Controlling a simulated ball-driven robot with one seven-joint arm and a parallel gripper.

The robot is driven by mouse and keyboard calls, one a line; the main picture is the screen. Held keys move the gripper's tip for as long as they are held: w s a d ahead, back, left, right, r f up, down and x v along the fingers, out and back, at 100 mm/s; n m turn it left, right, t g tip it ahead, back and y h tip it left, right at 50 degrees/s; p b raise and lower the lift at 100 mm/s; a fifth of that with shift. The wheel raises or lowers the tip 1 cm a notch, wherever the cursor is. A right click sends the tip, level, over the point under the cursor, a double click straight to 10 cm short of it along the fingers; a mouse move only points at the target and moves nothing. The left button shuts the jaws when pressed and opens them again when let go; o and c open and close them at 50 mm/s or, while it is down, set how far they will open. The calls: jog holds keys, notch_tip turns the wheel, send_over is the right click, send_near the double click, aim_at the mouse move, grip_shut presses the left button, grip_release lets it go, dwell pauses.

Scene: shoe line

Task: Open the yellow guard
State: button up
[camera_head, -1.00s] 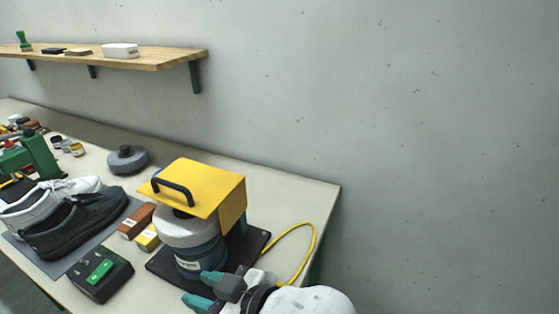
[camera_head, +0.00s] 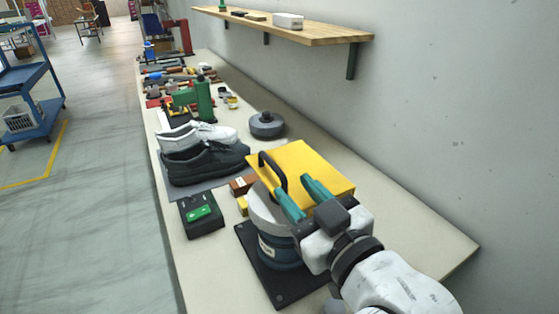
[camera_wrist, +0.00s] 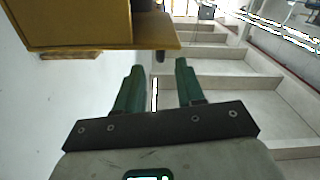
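The yellow guard (camera_head: 325,175) covers the top of a machine with a grey drum and dark blue body (camera_head: 280,250). It lies flat, lowered over the drum. Its black bar handle (camera_head: 272,168) is on the left edge. My gripper (camera_head: 292,187) is in front of the guard, its green fingers apart with nothing between them, the left finger close to the handle. In the wrist view the open fingers (camera_wrist: 159,68) point toward the guard's underside edge (camera_wrist: 100,45). A small dark piece, perhaps the handle's end, shows just beyond them. Contact cannot be told.
A black control box with a green button (camera_head: 202,212) sits left of the machine. Black and white shoes (camera_head: 205,160) stand on a grey mat behind it. A grey round weight (camera_head: 267,124) is farther back. A wooden shelf (camera_head: 320,33) is on the wall.

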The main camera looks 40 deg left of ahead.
aim_at(264, 155)
jog(key=p+x, duration=0.1)
jog(key=x, duration=0.8)
grip_shut()
dwell(0.4)
